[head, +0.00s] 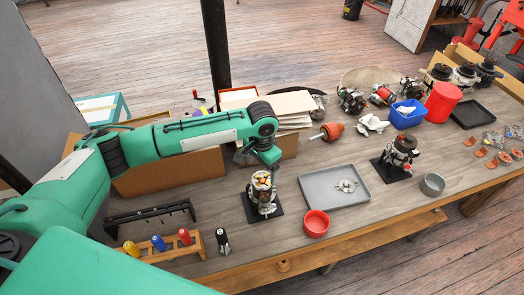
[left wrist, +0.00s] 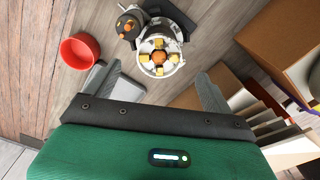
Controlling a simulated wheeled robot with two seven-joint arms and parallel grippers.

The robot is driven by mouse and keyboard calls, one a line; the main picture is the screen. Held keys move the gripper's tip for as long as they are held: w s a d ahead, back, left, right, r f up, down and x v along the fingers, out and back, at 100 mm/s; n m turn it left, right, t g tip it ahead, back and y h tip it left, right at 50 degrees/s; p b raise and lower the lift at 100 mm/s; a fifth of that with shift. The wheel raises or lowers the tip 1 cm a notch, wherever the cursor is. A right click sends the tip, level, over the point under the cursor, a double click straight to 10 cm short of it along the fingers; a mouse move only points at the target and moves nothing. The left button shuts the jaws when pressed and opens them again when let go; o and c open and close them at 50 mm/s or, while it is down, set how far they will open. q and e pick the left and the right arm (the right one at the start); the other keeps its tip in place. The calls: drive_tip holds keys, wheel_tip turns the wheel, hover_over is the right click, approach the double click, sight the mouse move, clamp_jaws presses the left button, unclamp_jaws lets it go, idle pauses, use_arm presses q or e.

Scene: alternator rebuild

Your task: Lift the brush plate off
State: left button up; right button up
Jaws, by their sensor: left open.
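An alternator stands upright on a small black mat (head: 250,213) near the middle of the bench. On its top is the brush plate (head: 262,180), a pale ring with several yellow blocks around an orange centre. The brush plate also shows in the left wrist view (left wrist: 146,68), just beyond the fingers and near the middle between them. My left gripper (head: 260,158) is open and empty above and behind the alternator; its spread fingers show in the left wrist view (left wrist: 155,85). It appears apart from the plate. My right gripper is not in view.
A grey tray (head: 318,199) with a small flat metal part lies right of the alternator. A red bowl (head: 316,225) stands in front of the tray. A screwdriver rack (head: 165,252) and black holder (head: 150,217) are at left. Cardboard boxes (head: 170,175) stand behind.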

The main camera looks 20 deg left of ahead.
sight(262, 180)
use_arm(q)
wheel_tip(262, 180, down, 4)
drive_tip(key=shift+r+p, duration=0.2)
drive_tip(key=shift+p, duration=0.2)
drive_tip(key=shift+f, duration=0.6)
drive_tip(key=c, duration=1)
drive_tip(key=shift+c, duration=0.5)
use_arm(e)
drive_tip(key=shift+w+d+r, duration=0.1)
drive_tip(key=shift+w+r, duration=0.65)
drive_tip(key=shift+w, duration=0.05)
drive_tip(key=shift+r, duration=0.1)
use_arm(q)
drive_tip(key=shift+r+p, duration=0.25)
drive_tip(key=shift+p, duration=0.45)
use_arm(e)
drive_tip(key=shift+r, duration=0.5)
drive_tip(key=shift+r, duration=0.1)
